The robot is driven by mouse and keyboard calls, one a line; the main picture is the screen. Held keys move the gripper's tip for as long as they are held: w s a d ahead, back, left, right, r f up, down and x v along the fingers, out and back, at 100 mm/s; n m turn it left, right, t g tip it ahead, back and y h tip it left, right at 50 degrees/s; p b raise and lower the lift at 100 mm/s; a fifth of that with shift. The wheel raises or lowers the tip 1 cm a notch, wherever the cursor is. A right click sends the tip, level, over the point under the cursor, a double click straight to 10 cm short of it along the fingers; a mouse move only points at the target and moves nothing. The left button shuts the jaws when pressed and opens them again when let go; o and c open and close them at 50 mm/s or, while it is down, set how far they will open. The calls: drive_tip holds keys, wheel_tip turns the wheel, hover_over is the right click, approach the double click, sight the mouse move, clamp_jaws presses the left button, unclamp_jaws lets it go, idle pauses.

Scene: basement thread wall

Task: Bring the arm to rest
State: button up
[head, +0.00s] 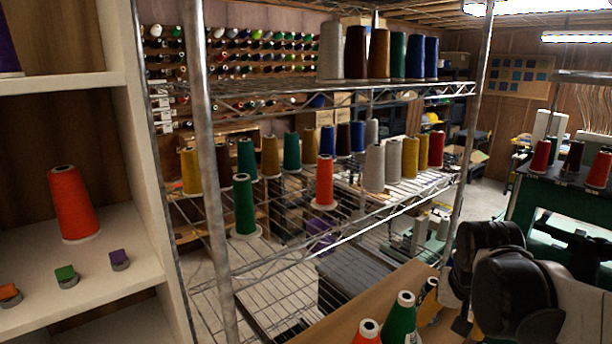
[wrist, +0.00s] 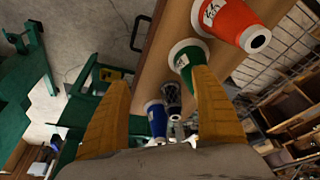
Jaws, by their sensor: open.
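My gripper (wrist: 158,79) shows in the wrist view as two yellow-orange fingers spread wide apart, with nothing held between them. Beyond the fingers is a brown board (wrist: 165,42) bearing several thread cones. A green cone (wrist: 187,58) shows close by the right fingertip, partly overlapped by it; I cannot tell how far apart they are. A blue cone (wrist: 155,118) and a dark cone (wrist: 172,97) appear between the fingers, farther off. In the head view, black links of my arm are at the lower right, and the fingers cannot be made out.
An orange cone (wrist: 230,22) lies in the wrist view's upper right. The head view shows the board (head: 338,318) with green (head: 400,322) and orange (head: 367,333) cones, a wire rack (head: 300,250) with several cones, a white shelf (head: 95,270) at left, and a green machine (head: 560,210) at right.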

drive_tip(key=s+a+f+n+t+y+b, duration=0.1)
drive_tip(key=s+a+f+n+t+b, duration=0.2)
drive_tip(key=s+a+f+b, duration=0.6)
wheel_tip(320, 180, down, 4)
drive_tip(key=s+n+b, duration=0.1)
drive_tip(key=s+b, duration=0.1)
drive_tip(key=b, duration=0.1)
drive_tip(key=shift+s+t+b, duration=0.3)
drive_tip(key=shift+a, duration=0.1)
